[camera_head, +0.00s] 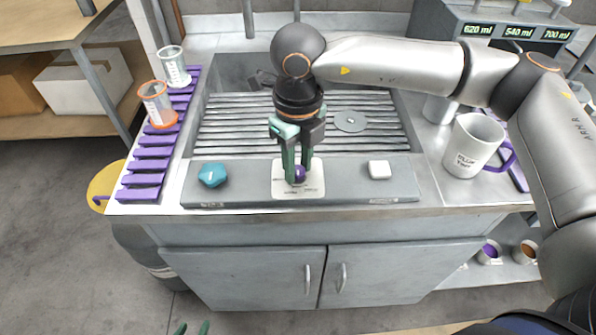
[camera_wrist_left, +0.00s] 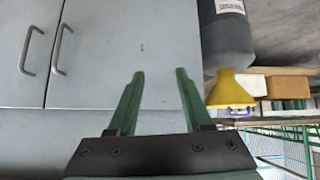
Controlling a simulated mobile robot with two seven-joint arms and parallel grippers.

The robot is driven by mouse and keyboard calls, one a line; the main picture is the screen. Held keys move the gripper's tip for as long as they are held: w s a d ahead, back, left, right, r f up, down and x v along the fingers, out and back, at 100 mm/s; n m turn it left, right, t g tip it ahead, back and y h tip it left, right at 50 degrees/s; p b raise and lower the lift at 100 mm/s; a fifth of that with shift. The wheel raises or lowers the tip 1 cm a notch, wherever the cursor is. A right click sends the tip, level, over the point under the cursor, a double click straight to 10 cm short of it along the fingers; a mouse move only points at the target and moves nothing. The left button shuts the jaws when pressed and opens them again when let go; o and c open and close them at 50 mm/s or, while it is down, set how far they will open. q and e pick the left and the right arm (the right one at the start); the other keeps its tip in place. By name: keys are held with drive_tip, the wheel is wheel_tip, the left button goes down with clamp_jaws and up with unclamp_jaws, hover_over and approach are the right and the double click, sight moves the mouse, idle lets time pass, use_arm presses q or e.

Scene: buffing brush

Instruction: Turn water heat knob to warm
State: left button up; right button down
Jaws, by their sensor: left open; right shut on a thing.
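The purple knob (camera_head: 299,174) sits on a white labelled plate (camera_head: 282,190) in the middle of the sink's front panel. The plate's lettering is too small to read, so I cannot tell the knob's setting. My right gripper (camera_head: 295,178) points down at the plate, its green fingers shut on the purple knob and partly covering it. My left gripper (camera_wrist_left: 159,73) is open and empty in the left wrist view, in front of the grey cabinet doors (camera_wrist_left: 95,60). Only its fingertips show at the bottom edge of the head view (camera_head: 192,328).
A teal knob (camera_head: 213,175) and a white square piece (camera_head: 378,169) flank the plate. The slatted sink (camera_head: 235,125) lies behind. Cups (camera_head: 157,105) stand on the purple rack at left; a white mug (camera_head: 472,146) stands at right. Clear floor lies at front left.

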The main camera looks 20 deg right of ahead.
drive_tip(key=shift+f+m, duration=0.15)
drive_tip(key=shift+m, duration=0.35)
drive_tip(key=shift+m+b, duration=0.9)
drive_tip(key=shift+m, duration=0.1)
drive_tip(key=shift+r+m+b, duration=0.2)
drive_tip(key=shift+m+b, duration=0.2)
drive_tip(key=shift+m, duration=0.4)
use_arm(q)
drive_tip(key=shift+w+d+f+h, duration=0.15)
drive_tip(key=shift+w+d+f, duration=0.2)
drive_tip(key=shift+d, duration=0.2)
drive_tip(key=shift+w+d+f+h, duration=0.2)
drive_tip(key=shift+w+d, duration=0.15)
drive_tip(key=shift+d, duration=0.2)
drive_tip(key=shift+w+r, duration=0.1)
use_arm(e)
drive_tip(key=c, duration=0.6)
unclamp_jaws()
